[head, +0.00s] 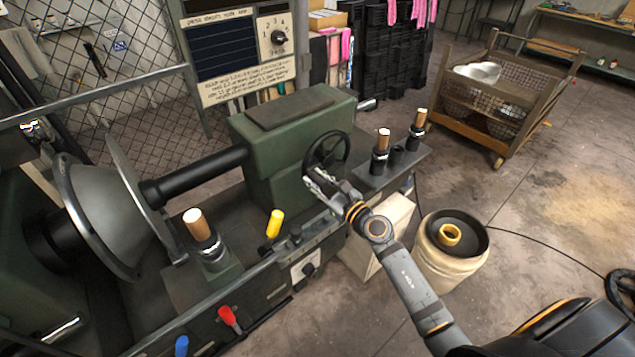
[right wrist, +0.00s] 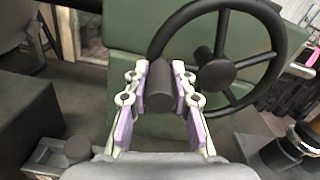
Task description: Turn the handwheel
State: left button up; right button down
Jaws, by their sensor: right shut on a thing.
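The black handwheel (head: 327,152) is mounted on the end of the green tailstock housing (head: 290,130) of the spinning lathe. In the right wrist view the handwheel (right wrist: 262,12) shows its rim, spokes and hub. A dark round handle knob (right wrist: 162,92) sticks out from its rim. My right gripper (head: 318,180) is at the lower left of the wheel. In the right wrist view its two fingers (right wrist: 162,88) are on either side of the knob, shut on it. My left gripper is not in view.
A grey metal disc (head: 95,210) is on the lathe at left. A barrel (head: 450,270) stands right of my forearm.

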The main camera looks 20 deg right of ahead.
jog(key=shift+f+n+b, duration=0.4)
jog(key=shift+f+n, duration=0.1)
jog(key=shift+s, duration=0.1)
jog(key=shift+f, duration=0.25)
jog(key=c, duration=1.4)
grip_release()
jog(key=shift+c, duration=0.2)
jog(key=o, duration=0.3)
jog(key=shift+r, duration=0.15)
jog(key=shift+d+r, duration=0.1)
jog(key=v, duration=0.7)
jog(key=shift+s, duration=0.15)
